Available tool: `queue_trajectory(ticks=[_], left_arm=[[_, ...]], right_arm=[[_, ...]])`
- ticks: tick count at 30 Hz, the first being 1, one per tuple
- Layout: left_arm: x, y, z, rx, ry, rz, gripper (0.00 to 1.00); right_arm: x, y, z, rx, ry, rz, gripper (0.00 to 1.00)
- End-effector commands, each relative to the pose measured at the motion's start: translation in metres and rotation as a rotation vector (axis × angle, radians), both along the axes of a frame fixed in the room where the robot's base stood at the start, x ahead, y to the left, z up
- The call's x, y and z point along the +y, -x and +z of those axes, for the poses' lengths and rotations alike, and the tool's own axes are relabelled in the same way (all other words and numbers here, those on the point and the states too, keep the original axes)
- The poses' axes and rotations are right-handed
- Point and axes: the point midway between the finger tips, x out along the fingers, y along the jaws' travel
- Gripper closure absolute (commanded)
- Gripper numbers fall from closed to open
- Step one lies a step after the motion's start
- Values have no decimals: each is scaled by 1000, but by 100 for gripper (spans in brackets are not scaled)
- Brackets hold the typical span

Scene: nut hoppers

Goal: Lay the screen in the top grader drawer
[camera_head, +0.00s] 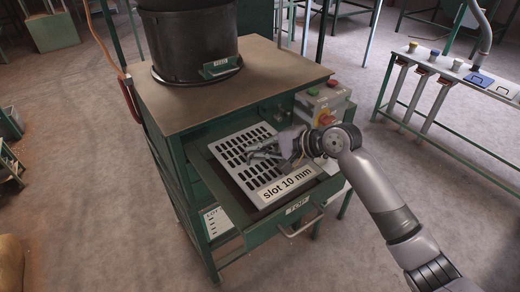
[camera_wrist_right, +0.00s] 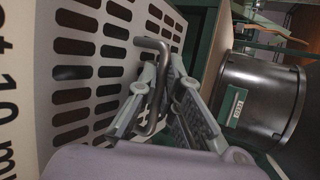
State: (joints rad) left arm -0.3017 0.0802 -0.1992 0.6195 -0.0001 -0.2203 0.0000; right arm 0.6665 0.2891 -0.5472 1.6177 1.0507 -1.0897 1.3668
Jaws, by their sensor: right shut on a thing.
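The screen (camera_head: 287,187) is a light grey slotted plate marked "slot 10 mm". In the head view it lies within the outline of the pulled-out top grader drawer (camera_head: 297,219). I cannot tell whether it rests fully on the drawer floor. My right gripper (camera_head: 264,153) is over the middle of the screen, shut on its bent metal handle. In the wrist view the handle (camera_wrist_right: 151,44) stands between the fingers (camera_wrist_right: 155,98), with the slotted plate (camera_wrist_right: 82,146) beside it. The gripper hides part of the screen's right side. My left gripper is out of view.
The green grader cabinet (camera_head: 180,133) has a brown top carrying a black hopper (camera_head: 190,45). A switch box (camera_head: 324,101) with a red knob sits right of the drawer. A bench (camera_head: 450,72) is at the right, with open floor between.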

Motion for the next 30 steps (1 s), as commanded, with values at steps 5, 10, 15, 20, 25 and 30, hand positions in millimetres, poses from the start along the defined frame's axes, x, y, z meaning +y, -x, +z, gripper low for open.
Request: queue_trajectory(ticks=[5,10,15,20,25,30], left_arm=[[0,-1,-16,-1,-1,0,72],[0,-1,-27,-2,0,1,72],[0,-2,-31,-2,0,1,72],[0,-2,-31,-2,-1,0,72],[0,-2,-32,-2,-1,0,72],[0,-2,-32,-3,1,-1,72]], right_arm=[[0,0,-12,-4,-2,0,100],[0,0,-21,-3,-3,0,100],[0,0,-28,-1,-3,0,100],[0,0,-39,0,-2,-1,100],[0,-1,-49,-2,-4,-1,100],[0,-1,-56,-3,-3,0,100]])
